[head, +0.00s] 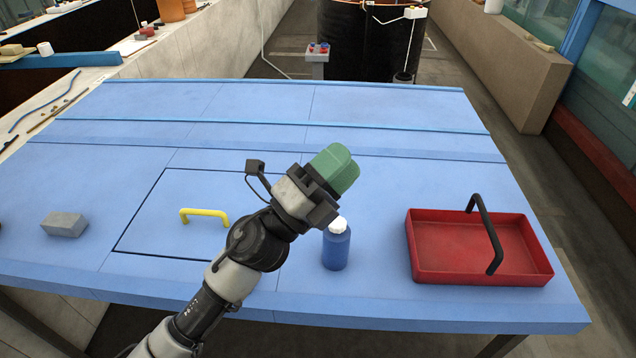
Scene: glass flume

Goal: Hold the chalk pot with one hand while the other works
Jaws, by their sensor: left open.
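A blue pot with a white cap (336,248) stands upright on the blue table, right of my left wrist; it looks most like the chalk pot. My left gripper (318,188) is open above the middle of the table, up and left of the pot and not around it. A rounded green thing (338,168) shows at its fingertips, tilted in line with the gripper. I cannot tell whether it sits between the jaws or behind them. My right gripper is not in view.
A red tray with a black handle (430,262) lies at the right. A panel with a yellow handle (205,215) is left of my arm, and a grey block (64,225) lies near the left edge. The table's far part (250,105) is clear.

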